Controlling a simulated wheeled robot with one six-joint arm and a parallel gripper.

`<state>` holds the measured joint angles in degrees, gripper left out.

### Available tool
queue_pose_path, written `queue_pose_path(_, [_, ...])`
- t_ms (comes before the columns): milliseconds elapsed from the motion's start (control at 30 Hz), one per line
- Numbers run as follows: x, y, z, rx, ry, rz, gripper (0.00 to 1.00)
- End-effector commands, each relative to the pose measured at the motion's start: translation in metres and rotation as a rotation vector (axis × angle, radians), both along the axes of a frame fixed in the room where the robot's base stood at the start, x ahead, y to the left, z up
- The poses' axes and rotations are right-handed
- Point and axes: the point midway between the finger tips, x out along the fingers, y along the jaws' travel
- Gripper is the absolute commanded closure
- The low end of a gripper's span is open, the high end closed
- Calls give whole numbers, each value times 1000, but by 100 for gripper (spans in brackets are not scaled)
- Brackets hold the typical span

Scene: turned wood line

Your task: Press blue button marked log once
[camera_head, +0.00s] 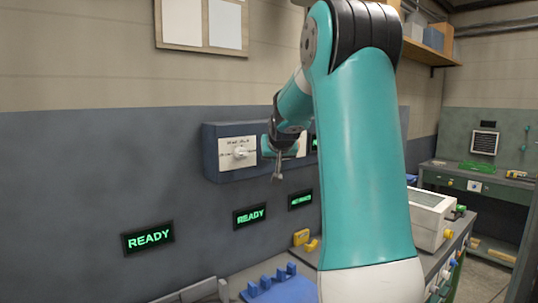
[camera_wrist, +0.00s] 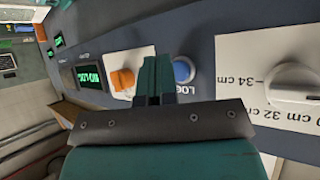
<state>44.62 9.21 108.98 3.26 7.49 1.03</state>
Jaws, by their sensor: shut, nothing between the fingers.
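My gripper (camera_wrist: 157,62) is shut and empty. Its fingertips appear just left of the button in that view and overlap its near edge; I cannot tell whether they touch the panel. In the head view my gripper (camera_head: 278,174) hangs in front of the blue-grey wall panel (camera_head: 211,156), and the blue button is not distinguishable there.
An orange knob (camera_wrist: 122,79) is left of my fingers in the wrist view, beside a green-lit display (camera_wrist: 88,77). A white knob (camera_wrist: 294,82) with a centimetre scale is on the right. In the head view, green "READY" signs (camera_head: 148,238) are on the wall below the panel.

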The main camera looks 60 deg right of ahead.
Motion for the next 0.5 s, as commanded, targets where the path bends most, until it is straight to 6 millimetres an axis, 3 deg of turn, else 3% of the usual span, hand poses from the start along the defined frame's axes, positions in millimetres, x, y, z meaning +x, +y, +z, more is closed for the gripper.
queue_pose_path(500, [8,-3,0,1,1,0,100])
